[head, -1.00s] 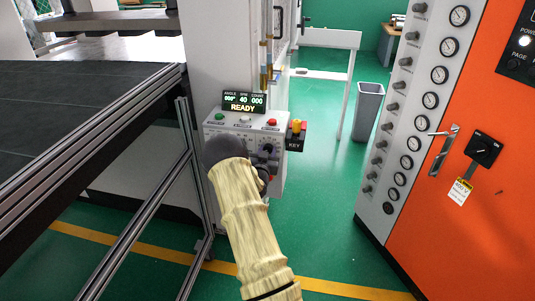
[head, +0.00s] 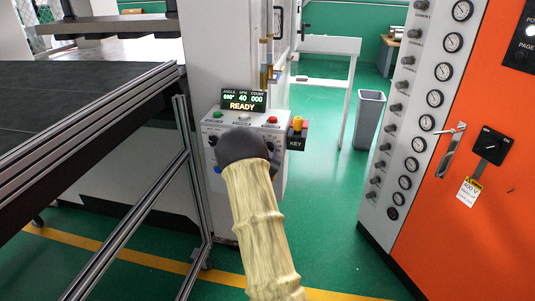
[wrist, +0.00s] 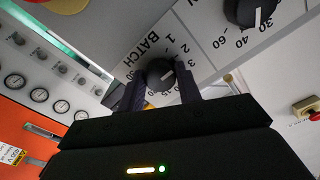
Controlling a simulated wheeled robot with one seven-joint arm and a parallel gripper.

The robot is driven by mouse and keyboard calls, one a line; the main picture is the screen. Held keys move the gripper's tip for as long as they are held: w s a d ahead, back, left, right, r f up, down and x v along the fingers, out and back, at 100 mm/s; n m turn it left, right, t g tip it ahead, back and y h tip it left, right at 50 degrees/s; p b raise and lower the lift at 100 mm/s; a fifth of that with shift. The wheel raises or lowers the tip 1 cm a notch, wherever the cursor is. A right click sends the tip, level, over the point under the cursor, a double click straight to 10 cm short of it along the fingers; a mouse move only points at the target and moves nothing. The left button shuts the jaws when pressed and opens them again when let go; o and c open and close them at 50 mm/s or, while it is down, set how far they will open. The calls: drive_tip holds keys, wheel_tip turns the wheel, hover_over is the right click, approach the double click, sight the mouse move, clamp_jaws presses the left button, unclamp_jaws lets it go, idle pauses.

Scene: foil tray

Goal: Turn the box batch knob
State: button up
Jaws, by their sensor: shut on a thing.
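The batch knob (wrist: 160,74) is a dark round knob with a white pointer line. It sits on a light panel marked BATCH with numbers around it. In the wrist view my gripper (wrist: 162,88) has one dark finger on each side of the knob and is shut on it. The control box (head: 277,133) stands in the head view with a READY display (head: 243,101) on top. There my arm's dark wrist covers the middle of its front, so the batch knob and my fingers are hidden.
Another dark knob (wrist: 250,12) with numbers to 60 is near the gripped one. An orange cabinet (head: 470,215) with gauges stands at right, a framed table (head: 80,105) at left. Green floor lies between.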

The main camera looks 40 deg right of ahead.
drive_tip(key=o, duration=1)
drive_tip(key=shift+s+a, duration=0.1)
drive_tip(key=b+v, duration=0.2)
drive_tip(key=v, duration=1.5)
drive_tip(key=shift+a, duration=0.2)
